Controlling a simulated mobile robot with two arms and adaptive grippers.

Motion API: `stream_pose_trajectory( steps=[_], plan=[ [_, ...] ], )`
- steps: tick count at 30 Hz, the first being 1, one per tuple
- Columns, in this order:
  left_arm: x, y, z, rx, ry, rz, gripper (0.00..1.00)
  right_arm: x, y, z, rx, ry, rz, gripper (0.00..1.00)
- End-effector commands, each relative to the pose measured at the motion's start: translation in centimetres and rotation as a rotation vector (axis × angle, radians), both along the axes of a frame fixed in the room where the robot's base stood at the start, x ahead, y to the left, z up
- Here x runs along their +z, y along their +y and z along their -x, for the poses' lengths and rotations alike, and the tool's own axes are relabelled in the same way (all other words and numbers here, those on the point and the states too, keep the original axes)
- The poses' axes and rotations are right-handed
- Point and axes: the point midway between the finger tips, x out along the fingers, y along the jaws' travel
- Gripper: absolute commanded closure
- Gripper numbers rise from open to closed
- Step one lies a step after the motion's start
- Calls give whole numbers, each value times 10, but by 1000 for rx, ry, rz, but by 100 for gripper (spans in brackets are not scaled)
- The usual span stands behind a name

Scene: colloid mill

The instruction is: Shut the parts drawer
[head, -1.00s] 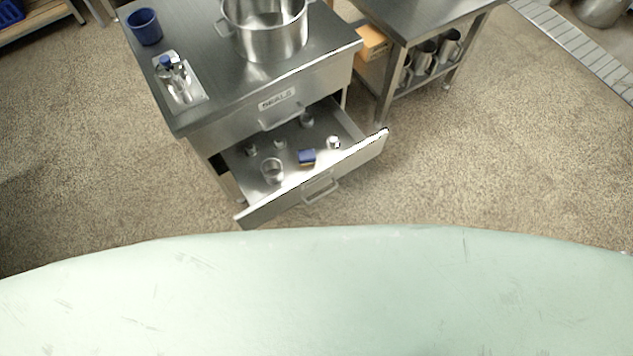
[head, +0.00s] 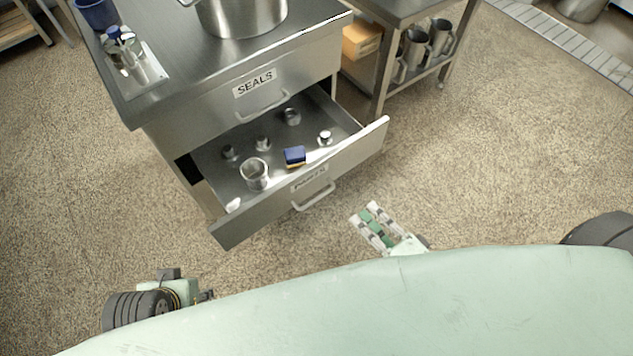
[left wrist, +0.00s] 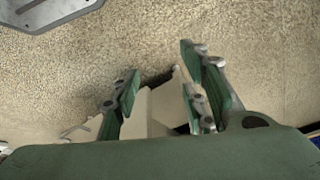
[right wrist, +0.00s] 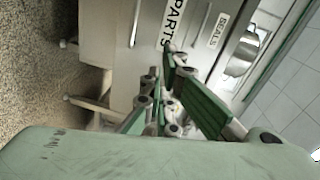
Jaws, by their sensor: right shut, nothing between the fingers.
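The parts drawer (head: 352,158) is pulled well out of the steel cabinet in the head view, its handle (head: 314,197) on the front. Inside lie a blue-and-yellow sponge (head: 295,156), a metal cup (head: 254,173) and several small metal parts. My right gripper (head: 363,213) is shut and empty, right of and apart from the handle in the picture. The right wrist view shows the PARTS label (right wrist: 172,22) beyond my fingers. My left gripper is open and empty in the left wrist view (left wrist: 160,85), with floor beyond it.
The seals drawer (head: 285,100) above is shut. A pot (head: 240,15) and a small tray (head: 150,75) stand on the cabinet top. A shelf table with metal jugs (head: 414,50) stands at the right. Floor (head: 480,160) is clear to the right.

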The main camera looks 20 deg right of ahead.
Motion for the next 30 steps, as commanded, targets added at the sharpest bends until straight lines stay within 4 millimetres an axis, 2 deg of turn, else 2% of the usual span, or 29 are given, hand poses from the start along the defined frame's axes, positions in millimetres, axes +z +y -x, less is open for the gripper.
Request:
stream_pose_trajectory(
  steps=[6,11,25,30],
  plan=[
    [24,2,9,1,-17,0,60,25,8,-1,8,-50,-169,100],
    [25,2,10,2,-18,1,60,29,12,-12,8,-58,-184,100],
    [10,2,9,2,-21,1,60,28,45,-102,8,-58,-180,100],
    [14,-5,-15,-6,-119,22,60,27,52,-122,8,-54,-178,100]
  ],
)
